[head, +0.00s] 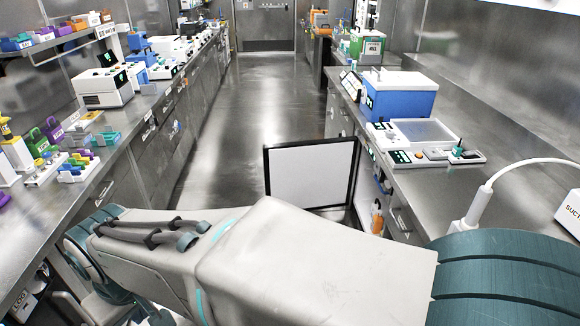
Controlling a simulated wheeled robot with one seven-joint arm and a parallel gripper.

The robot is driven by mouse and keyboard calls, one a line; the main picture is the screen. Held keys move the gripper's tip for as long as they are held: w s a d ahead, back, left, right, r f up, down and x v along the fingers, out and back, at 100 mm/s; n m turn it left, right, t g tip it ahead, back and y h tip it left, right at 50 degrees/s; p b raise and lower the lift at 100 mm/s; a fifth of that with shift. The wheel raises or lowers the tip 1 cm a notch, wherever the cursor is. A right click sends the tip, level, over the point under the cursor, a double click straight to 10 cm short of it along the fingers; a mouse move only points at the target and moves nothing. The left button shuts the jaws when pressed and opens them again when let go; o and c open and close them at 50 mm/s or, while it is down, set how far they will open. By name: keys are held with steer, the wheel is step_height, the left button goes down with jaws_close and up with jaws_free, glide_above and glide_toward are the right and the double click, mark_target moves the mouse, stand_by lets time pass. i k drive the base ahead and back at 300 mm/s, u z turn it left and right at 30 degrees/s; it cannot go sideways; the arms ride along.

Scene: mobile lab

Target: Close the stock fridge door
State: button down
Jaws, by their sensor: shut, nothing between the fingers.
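The stock fridge door (310,175) stands open in the middle of the head view. It is a white panel with a black frame, and it juts from the right counter into the aisle. Its lower edge is partly hidden behind my arm. The fridge opening under the right counter is mostly out of sight. A small orange item (377,218) shows low beside the door, at the counter front. My arm crosses the bottom of the view, in front of the door. My gripper is not in view, so I cannot see it against the door.
The aisle floor (255,110) beyond the door is clear. The right counter holds a blue box (399,97) and a white device with a flat plate (424,134). The left counter (120,160) carries several instruments and racks. A closed door (266,25) is at the far end.

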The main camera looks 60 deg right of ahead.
mark_target(314, 175)
steer(key=z, duration=1.3)
steer(key=i, duration=4.85)
steer(key=z, duration=3.55)
